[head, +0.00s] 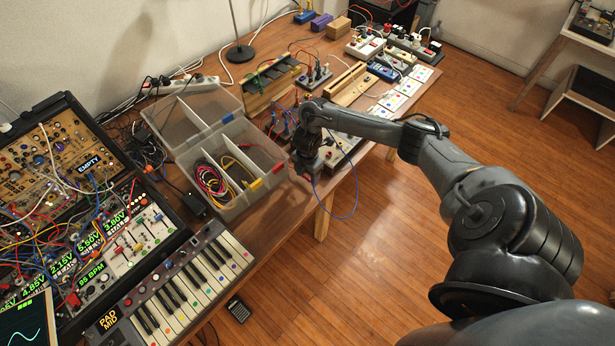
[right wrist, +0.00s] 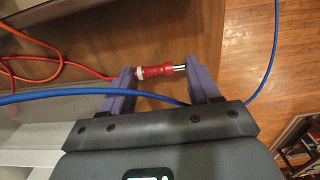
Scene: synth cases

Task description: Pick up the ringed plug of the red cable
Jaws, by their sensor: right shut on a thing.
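The red plug (right wrist: 160,71) has a white ring near its cable end and a bare metal tip pointing right in the right wrist view. A red cable (right wrist: 70,66) runs from it to the left. My right gripper (right wrist: 160,76) is shut on the plug, with one finger at each end of it. In the head view my right gripper (head: 306,174) is at the table's front edge, just right of the clear divided box; the plug is hidden there. My left gripper is not in view.
A blue cable (right wrist: 60,93) crosses the right gripper in the wrist view and loops past the table edge in the head view (head: 354,200). The open clear box (head: 225,212) holds coiled cables. A keyboard (head: 180,290) and synth case (head: 90,200) stand left.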

